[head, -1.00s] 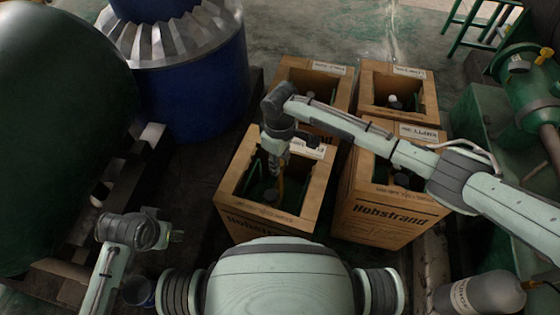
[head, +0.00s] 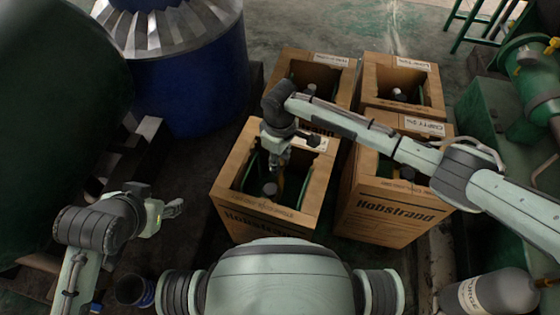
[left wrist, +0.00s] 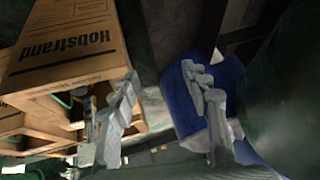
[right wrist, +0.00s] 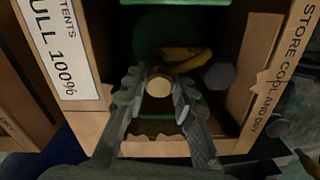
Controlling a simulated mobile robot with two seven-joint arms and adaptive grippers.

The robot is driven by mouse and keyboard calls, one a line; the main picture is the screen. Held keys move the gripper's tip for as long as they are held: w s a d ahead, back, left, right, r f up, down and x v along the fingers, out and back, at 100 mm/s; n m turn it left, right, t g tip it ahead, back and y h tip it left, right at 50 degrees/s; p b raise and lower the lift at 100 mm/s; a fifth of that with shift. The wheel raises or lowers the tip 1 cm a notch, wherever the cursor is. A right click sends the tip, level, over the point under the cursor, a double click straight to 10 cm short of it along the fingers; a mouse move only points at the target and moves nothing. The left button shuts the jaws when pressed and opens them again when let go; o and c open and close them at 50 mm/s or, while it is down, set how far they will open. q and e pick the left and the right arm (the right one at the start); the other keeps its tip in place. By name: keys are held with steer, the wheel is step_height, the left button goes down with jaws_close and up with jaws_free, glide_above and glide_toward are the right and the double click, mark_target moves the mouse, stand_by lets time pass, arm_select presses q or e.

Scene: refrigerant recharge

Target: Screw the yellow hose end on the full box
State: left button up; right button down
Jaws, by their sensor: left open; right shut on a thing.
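The full box (head: 262,222) is the front left cardboard box in the head view. In the right wrist view its label (right wrist: 65,45) reads "ULL 100%". My right gripper (head: 276,166) points down into its open top. In the right wrist view the right gripper (right wrist: 158,108) is shut on the yellow hose end (right wrist: 159,86), whose round brass tip faces the camera. Yellow hose (right wrist: 185,56) curves behind it. A dark round knob (right wrist: 219,75) is apart from it, to the right. My left gripper (head: 166,212) is open and empty, left of the box.
More open boxes stand close by: one behind (head: 340,85), one at the back right (head: 378,110), one at the front right (head: 385,222). A blue drum (head: 200,90) and a large green tank (head: 60,130) are at left. A grey cylinder (head: 490,296) is at lower right.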

steer(key=shift+f+b, duration=0.9)
steer(key=shift+b, duration=0.1)
steer(key=shift+f, duration=0.25)
arm_select(q)
steer(key=w+d+r+m+t+h, duration=0.1)
steer(key=w+d+r+t+h, duration=0.2)
steer(key=w+d+r+t, duration=0.3)
steer(key=w+d+r, duration=0.2)
steer(key=d, duration=0.1)
steer(key=shift+w, duration=0.25)
steer(key=shift+r, duration=0.2)
arm_select(e)
steer(key=shift+r, duration=0.1)
arm_select(q)
steer(key=shift+r, duration=0.25)
steer(key=shift+r+p, duration=0.65)
steer(key=shift+p, duration=0.25)
steer(key=shift+r, duration=0.2)
steer(key=shift+f+b, duration=0.3)
steer(key=shift+f, duration=0.2)
arm_select(e)
steer(key=shift+f, duration=1.1)
